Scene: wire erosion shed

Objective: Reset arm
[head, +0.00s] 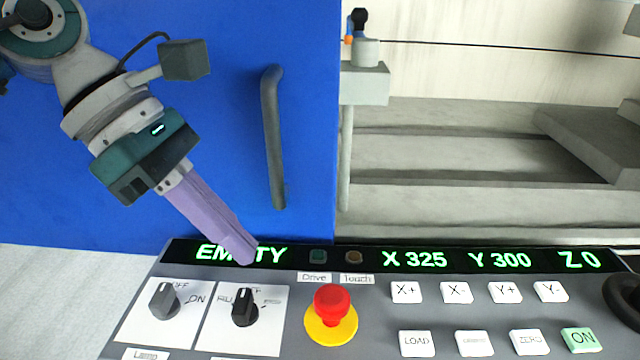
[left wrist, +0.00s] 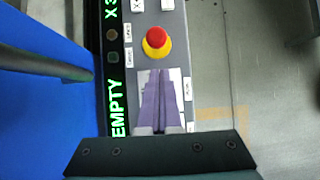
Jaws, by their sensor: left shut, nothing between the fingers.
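My left gripper (head: 245,258) comes in from the upper left in the head view, with long purple fingers shut and empty. Its fingertips show in front of the control panel's display strip, covering part of the word EMPTY. In the left wrist view the shut fingers (left wrist: 160,75) point toward the panel, over the white plate of a rotary switch and below the red button. I cannot tell whether the tips touch the panel. My right gripper is not in view.
Behind stands a blue door (head: 230,120) with a grey handle (head: 272,140). The open machine bay (head: 450,150) lies right.

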